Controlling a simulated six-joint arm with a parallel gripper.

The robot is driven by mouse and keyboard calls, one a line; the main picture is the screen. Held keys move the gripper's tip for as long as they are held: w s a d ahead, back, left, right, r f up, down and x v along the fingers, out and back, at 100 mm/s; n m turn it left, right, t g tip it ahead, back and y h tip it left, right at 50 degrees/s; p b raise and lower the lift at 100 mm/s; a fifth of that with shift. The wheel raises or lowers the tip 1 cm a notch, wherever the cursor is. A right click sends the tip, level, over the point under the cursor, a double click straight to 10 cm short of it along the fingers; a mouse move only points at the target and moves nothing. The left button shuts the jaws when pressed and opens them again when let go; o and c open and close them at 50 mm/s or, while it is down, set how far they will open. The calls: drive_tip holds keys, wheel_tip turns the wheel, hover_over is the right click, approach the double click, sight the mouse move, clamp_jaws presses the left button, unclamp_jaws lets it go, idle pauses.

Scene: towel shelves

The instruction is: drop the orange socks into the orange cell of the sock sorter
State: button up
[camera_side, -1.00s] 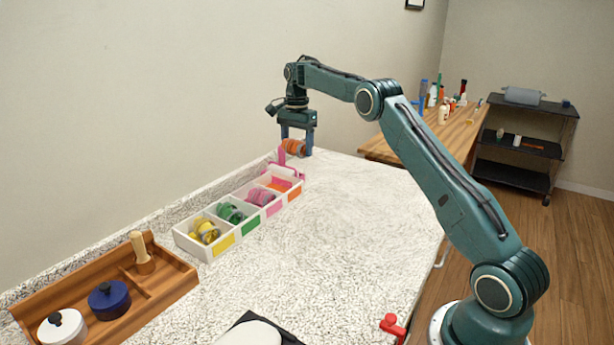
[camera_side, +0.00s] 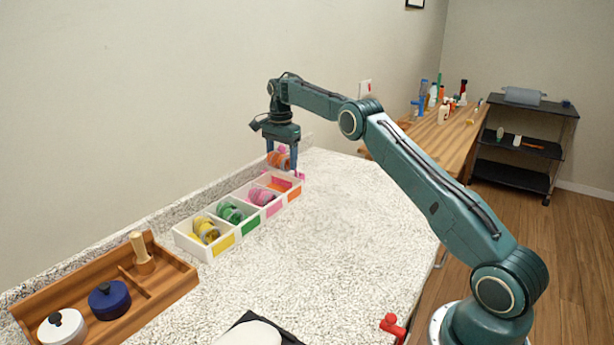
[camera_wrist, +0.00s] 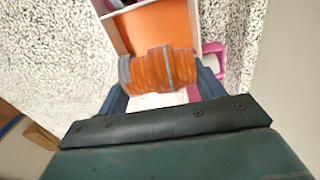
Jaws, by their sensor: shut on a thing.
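My gripper (camera_side: 282,164) is shut on the orange socks (camera_side: 278,160), a rolled orange bundle with grey bands. It holds them above the far end of the sock sorter (camera_side: 215,253), a white tray of cells with coloured labels. In the wrist view the socks (camera_wrist: 160,70) sit between the two fingers, close to the orange-floored cell (camera_wrist: 158,28) and overlapping its edge in the picture. The orange cell has an orange label (camera_side: 294,193) on its front. Other cells hold pink socks (camera_side: 261,196), green socks (camera_side: 230,212) and yellow socks (camera_side: 205,230).
A pink object (camera_wrist: 211,60) stands just beyond the sorter's far end, close to my gripper. A wooden tray (camera_side: 170,290) with two lidded pots and a wooden peg lies at the near left. The wall runs behind the sorter.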

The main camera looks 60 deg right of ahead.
hover_over(283, 190)
drive_tip(key=shift+s+f, duration=0.1)
drive_tip(key=shift+f, duration=2.3)
drive_tip(key=o, duration=1)
drive_tip(key=shift+o, duration=0.2)
drive_tip(key=shift+r, duration=0.1)
drive_tip(key=shift+r, duration=3.65)
